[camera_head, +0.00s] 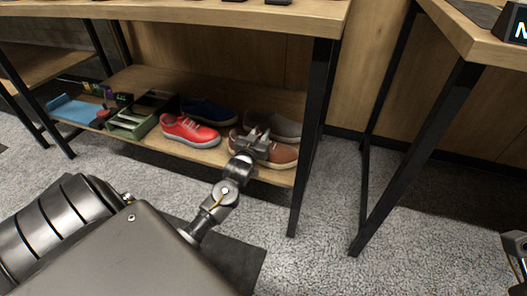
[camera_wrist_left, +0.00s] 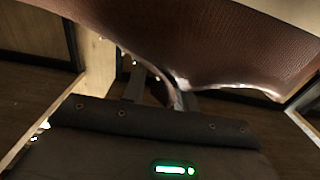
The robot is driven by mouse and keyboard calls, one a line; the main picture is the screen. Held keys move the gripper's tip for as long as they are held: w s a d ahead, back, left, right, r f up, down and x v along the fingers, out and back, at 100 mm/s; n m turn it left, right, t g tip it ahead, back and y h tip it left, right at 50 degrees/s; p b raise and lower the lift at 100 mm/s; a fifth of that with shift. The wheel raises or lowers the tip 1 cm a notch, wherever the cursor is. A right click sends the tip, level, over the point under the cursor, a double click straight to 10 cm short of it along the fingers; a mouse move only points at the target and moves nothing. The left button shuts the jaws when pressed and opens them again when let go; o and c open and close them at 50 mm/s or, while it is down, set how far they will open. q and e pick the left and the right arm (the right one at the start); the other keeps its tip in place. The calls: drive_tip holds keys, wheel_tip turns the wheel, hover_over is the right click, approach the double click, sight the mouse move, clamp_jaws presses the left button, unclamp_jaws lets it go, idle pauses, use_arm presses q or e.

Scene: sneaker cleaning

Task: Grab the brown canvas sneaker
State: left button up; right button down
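The brown canvas sneaker (camera_head: 284,155) rests on the low wooden shelf, near its right end. My left gripper (camera_head: 256,140) is over this sneaker and hides part of its upper. In the left wrist view, the sneaker's brown surface (camera_wrist_left: 215,45) fills the upper part, with a pale sole edge at top right. The fingers (camera_wrist_left: 160,88) of my left gripper are close together at the sneaker's lower edge, and brown material dips between them. Whether they press on it cannot be told. My right gripper is not clearly seen.
A grey-brown shoe (camera_head: 285,127) is just behind the brown sneaker. A red sneaker (camera_head: 189,131) and a dark blue shoe (camera_head: 212,111) are to the left, then a green crate (camera_head: 130,124) and a blue item (camera_head: 74,109). A black table leg (camera_head: 309,140) stands close on the right.

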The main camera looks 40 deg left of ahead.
use_arm(q)
clamp_jaws()
